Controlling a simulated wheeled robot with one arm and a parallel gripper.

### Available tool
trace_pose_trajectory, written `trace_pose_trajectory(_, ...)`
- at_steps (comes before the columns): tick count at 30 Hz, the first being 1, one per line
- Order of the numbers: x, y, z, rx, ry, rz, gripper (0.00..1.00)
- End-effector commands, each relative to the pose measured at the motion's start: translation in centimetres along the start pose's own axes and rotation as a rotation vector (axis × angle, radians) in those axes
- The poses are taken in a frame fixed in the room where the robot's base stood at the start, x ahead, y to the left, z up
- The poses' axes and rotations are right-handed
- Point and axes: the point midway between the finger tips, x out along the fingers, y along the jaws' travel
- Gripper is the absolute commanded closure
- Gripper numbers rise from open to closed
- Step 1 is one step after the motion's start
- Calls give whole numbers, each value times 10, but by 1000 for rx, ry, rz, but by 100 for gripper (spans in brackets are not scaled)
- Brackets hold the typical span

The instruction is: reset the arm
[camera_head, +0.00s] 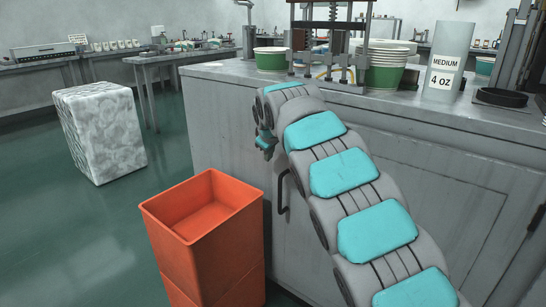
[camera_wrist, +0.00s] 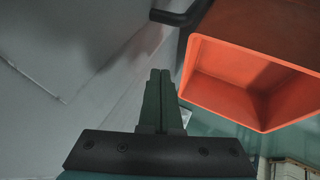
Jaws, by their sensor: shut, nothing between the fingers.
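My arm reaches up from the lower right of the head view and bends over in front of the workbench (camera_head: 225,115). My gripper (camera_head: 265,143) hangs at the arm's far end, beside the bench front and above the level of the orange bin. In the wrist view my gripper (camera_wrist: 160,74) shows its two dark fingers together, with nothing between them. The orange bin (camera_head: 175,235) stands on the floor left of the bench. Its opening also shows at the upper right of the wrist view (camera_wrist: 225,95). The bin looks empty where I can see inside.
On the bench stand a green and white cup (camera_head: 270,59), a stack of cups (camera_head: 385,67), a metal press (camera_head: 335,50) and a grey cylinder (camera_head: 447,60) marked MEDIUM 4 oz. A dark handle (camera_head: 281,192) sticks out of the bench front. A wrapped white block (camera_head: 102,133) stands left, with open floor around it.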

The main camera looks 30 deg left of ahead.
Motion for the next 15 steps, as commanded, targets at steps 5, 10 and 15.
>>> trace_pose_trajectory(5, -35, -9, -3, -3, -2, -4, 100)
trace_pose_trajectory(10, -71, -13, -5, -4, -5, -9, 100)
trace_pose_trajectory(15, -93, -14, -6, -4, -9, -13, 100)
